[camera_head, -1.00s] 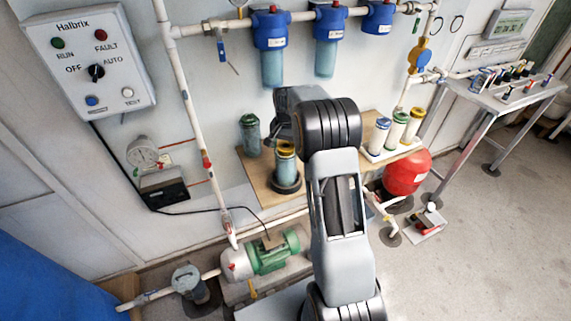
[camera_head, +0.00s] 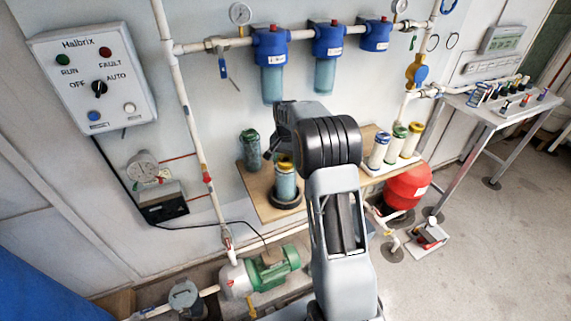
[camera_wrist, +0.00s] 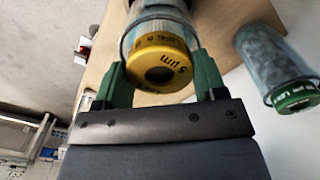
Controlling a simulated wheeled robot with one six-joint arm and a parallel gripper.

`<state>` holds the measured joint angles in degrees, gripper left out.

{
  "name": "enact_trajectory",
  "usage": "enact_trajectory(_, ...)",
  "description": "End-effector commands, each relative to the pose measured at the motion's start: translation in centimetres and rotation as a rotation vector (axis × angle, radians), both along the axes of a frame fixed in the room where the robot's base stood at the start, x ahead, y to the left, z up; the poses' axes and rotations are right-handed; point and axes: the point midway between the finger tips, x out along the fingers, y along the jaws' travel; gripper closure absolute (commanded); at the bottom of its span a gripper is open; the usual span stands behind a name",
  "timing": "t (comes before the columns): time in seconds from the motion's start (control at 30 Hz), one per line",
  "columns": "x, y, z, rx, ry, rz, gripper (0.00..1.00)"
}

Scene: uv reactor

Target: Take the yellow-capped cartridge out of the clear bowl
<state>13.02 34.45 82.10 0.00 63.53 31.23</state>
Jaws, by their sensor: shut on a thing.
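The yellow-capped cartridge (camera_head: 285,163) stands upright in the clear bowl (camera_head: 285,187), which sits in a dark round base on the wooden shelf. In the wrist view the yellow cap (camera_wrist: 163,62) with "5 µm" on it lies between the green fingers of my gripper (camera_wrist: 162,78). The fingers are shut on the cap from both sides. The clear bowl's wall (camera_wrist: 128,38) shows around the cartridge beyond the cap. In the head view my arm's wrist hides most of the gripper.
A green-topped clear canister (camera_head: 250,150) stands left of the bowl and also shows in the wrist view (camera_wrist: 277,70). White cartridges with blue, green and yellow caps (camera_head: 397,146) stand on the right. Blue filter heads (camera_head: 328,40) hang on the wall pipe above.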

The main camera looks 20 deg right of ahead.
Motion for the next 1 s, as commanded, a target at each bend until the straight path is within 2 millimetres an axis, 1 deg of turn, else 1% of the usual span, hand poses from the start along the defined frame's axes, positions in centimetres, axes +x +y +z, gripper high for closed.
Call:
enact_trajectory(0.17,0.1,0.0,2.2,-0.001,-0.006,0.0,0.76)
enact_trajectory(0.27,0.1,0.0,3.9,-0.001,-0.006,0.0,0.76)
enact_trajectory(0.5,0.1,0.0,8.6,-0.001,-0.006,0.0,0.76)
enact_trajectory(0.7,0.1,0.0,12.1,-0.001,-0.005,0.0,0.76)
enact_trajectory(0.9,0.0,0.0,14.8,-0.001,-0.004,0.0,0.76)
enact_trajectory(1.0,0.1,0.0,15.8,-0.001,-0.004,0.0,0.76)
